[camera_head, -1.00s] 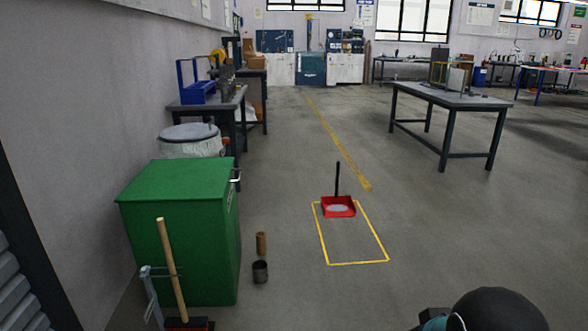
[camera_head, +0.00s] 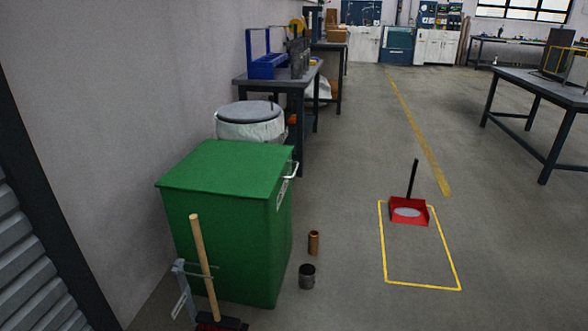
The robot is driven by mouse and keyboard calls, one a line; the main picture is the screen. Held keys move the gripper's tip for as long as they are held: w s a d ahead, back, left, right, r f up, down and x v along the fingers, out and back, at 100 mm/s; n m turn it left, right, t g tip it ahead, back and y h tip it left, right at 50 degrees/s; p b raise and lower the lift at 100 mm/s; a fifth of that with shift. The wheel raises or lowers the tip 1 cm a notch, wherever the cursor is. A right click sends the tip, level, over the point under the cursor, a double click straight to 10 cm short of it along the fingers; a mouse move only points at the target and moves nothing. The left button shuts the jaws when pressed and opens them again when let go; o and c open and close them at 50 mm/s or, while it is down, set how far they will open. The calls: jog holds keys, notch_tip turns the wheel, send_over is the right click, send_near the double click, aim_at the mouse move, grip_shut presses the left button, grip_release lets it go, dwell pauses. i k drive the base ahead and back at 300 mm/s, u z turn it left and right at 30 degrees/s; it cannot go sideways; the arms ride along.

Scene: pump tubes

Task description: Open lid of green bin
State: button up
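The green bin (camera_head: 232,222) stands at the left, near the wall. Its green lid (camera_head: 228,166) lies flat and closed on top. A pale handle (camera_head: 291,170) sticks out at the lid's right side, with a label on the bin's wall just below it. My gripper does not show in the current view.
A broom (camera_head: 205,268) with a wooden handle leans by a grey stand in front of the bin. A brown cylinder (camera_head: 314,243) and a dark metal cup (camera_head: 307,277) stand on the floor to the bin's right. A red dustpan (camera_head: 409,211) sits inside a yellow floor outline.

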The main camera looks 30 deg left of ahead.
aim_at(240, 169)
jog(key=u, duration=0.35)
jog(key=i, duration=0.65)
jog(key=u, duration=1.05)
jog(key=i, duration=0.3)
jog(key=u, duration=0.3)
jog(key=k, duration=1.2)
jog(key=z, duration=0.7)
jog(key=i, duration=1.25)
jog(key=u, duration=0.9)
